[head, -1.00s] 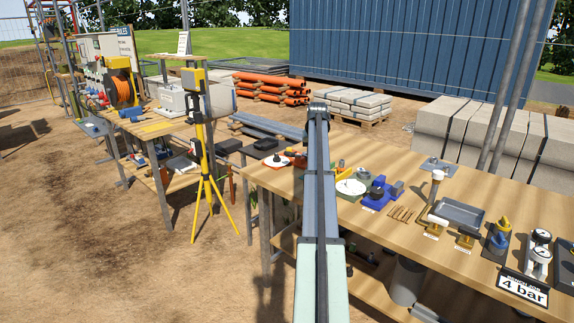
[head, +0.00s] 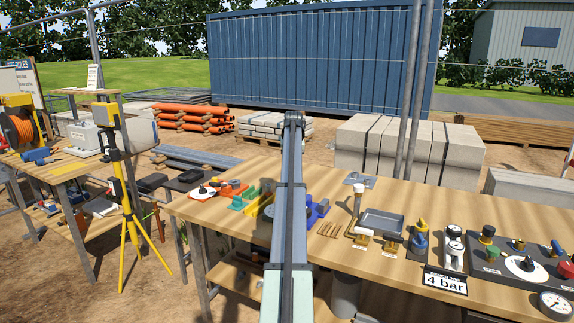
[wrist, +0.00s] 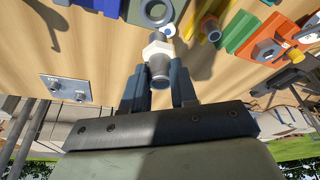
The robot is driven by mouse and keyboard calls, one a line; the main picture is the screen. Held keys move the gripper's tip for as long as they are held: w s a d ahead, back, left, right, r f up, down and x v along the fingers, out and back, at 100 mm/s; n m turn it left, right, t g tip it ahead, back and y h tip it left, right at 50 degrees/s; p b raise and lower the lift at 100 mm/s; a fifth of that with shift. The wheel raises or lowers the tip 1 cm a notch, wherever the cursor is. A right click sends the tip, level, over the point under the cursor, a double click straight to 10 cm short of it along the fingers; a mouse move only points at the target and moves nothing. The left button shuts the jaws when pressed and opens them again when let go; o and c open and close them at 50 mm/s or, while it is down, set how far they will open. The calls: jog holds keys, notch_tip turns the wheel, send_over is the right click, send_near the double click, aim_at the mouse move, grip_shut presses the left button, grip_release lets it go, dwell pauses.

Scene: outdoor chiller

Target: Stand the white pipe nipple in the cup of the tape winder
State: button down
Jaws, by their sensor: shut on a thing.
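In the wrist view my gripper (wrist: 160,82) is shut on the white pipe nipple (wrist: 157,50), a white hex collar with grey tubular ends. The nipple is above the bench, pointing toward the wood. My gripper is hidden in the head view. I cannot tell the nipple's height above the bench.
On the bench (head: 400,272), green blocks (head: 240,202) and an orange part (head: 231,188) stand left of my arm. Brass pins, a grey tray (head: 380,222), a pipe with a white cap (head: 359,189) and gauges stand right. A metal plate (wrist: 66,88) lies on clear wood.

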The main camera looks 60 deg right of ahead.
jog(key=shift+f, duration=0.1)
jog(key=shift+f, duration=2.4)
jog(key=shift+f, duration=0.35)
jog(key=shift+f, duration=1.15)
jog(key=shift+f, duration=1)
jog(key=shift+c, duration=1.6)
grip_release()
jog(key=shift+a+r, duration=0.1)
jog(key=v, duration=0.6)
jog(key=shift+r, duration=0.4)
